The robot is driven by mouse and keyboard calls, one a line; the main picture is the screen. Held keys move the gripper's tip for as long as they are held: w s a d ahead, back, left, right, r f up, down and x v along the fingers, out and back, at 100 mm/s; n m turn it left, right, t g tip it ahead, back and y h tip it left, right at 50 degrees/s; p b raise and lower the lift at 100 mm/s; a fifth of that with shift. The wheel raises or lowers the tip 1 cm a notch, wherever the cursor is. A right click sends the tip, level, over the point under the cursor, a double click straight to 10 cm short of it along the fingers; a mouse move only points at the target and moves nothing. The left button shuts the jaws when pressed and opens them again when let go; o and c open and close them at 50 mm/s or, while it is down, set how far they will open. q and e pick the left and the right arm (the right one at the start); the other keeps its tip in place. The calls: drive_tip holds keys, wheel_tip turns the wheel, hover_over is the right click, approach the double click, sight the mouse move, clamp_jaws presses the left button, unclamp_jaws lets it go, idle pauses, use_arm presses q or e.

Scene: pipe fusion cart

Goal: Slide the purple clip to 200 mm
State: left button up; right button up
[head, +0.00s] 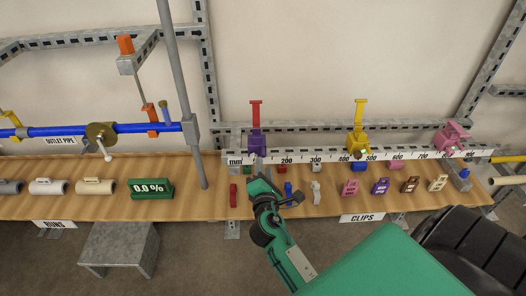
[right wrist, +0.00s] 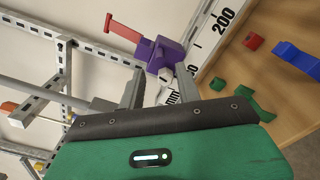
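The purple clip (head: 257,143) with its red upright lever (head: 256,113) sits on the white millimetre scale (head: 330,159), between the "mm" label and the 200 mark, left of 200. My right gripper (head: 260,180) is just below and in front of it. In the right wrist view my right gripper (right wrist: 160,88) has its two fingers apart, with the purple clip (right wrist: 162,54) just beyond the tips and a pale part of it between them. I cannot tell whether a finger touches it. The 200 mark (right wrist: 222,20) shows there too. My left gripper is not in view.
A yellow clip (head: 358,140) and a pink clip (head: 452,138) sit further right on the rail. Several loose small clips lie on the wooden shelf (head: 215,205). A grey vertical post (head: 182,80) and a green 0.0 % display (head: 151,188) stand to the left.

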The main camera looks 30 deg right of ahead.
sight(264, 153)
drive_tip(key=p+x, duration=0.1)
drive_tip(key=x, duration=0.5)
drive_tip(key=shift+w+d, duration=0.1)
drive_tip(key=shift+w, duration=0.1)
clamp_jaws()
drive_tip(key=shift+s, duration=0.1)
